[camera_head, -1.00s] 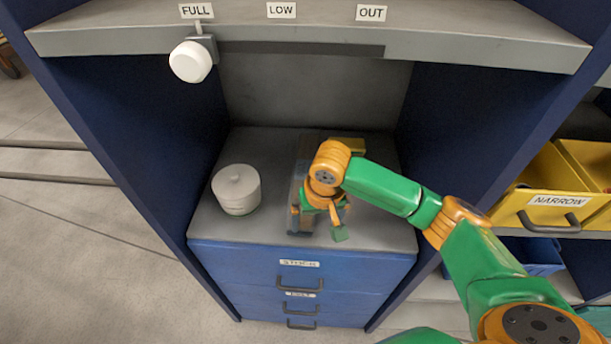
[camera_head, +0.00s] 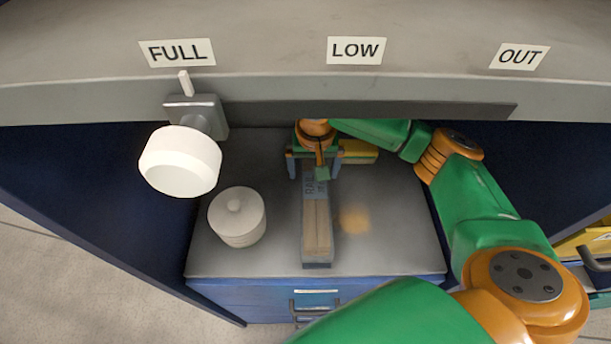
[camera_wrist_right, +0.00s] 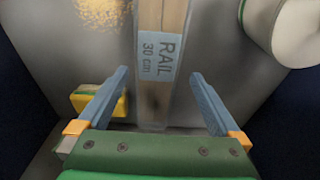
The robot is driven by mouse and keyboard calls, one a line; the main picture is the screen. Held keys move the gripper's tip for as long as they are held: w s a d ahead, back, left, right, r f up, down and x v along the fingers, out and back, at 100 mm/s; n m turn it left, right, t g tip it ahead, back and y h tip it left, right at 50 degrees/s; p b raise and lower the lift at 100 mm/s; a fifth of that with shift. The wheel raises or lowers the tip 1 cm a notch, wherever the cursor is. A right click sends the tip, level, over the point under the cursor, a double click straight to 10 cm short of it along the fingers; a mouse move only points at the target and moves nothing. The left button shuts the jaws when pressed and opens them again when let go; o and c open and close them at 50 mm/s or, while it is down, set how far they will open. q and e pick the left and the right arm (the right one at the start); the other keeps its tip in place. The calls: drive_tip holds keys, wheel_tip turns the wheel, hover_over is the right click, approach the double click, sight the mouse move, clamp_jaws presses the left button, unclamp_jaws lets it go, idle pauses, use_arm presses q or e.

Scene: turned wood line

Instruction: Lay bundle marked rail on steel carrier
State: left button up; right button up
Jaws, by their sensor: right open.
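The bundle marked rail (camera_head: 317,225) is a long wooden bundle with a grey-blue band reading "RAIL 30 cm" (camera_wrist_right: 157,57). It lies lengthwise on the grey top (camera_head: 390,245) of the blue drawer unit. A grey piece shows at its near end. I cannot pick out a separate steel carrier. My right gripper (camera_head: 314,172) is over the bundle's far part. In the right wrist view, its two blue fingers (camera_wrist_right: 160,82) are apart, one to each side of the bundle, with clear gaps. My left gripper is not in view.
A white lidded pot (camera_head: 237,217) stands left of the bundle. A yellow block (camera_head: 358,151) lies behind it to the right. A tan patch (camera_head: 354,220) marks the top. A white knob (camera_head: 180,161) hangs from the shelf (camera_head: 270,90) labelled FULL, LOW, OUT.

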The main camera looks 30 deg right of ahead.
sight(315, 184)
drive_tip(key=f, duration=0.2)
drive_tip(key=s+f, duration=0.1)
drive_tip(key=f, duration=0.2)
drive_tip(key=shift+d, duration=0.1)
drive_tip(key=shift+w+f, duration=0.3)
drive_tip(key=shift+r, duration=0.1)
clamp_jaws()
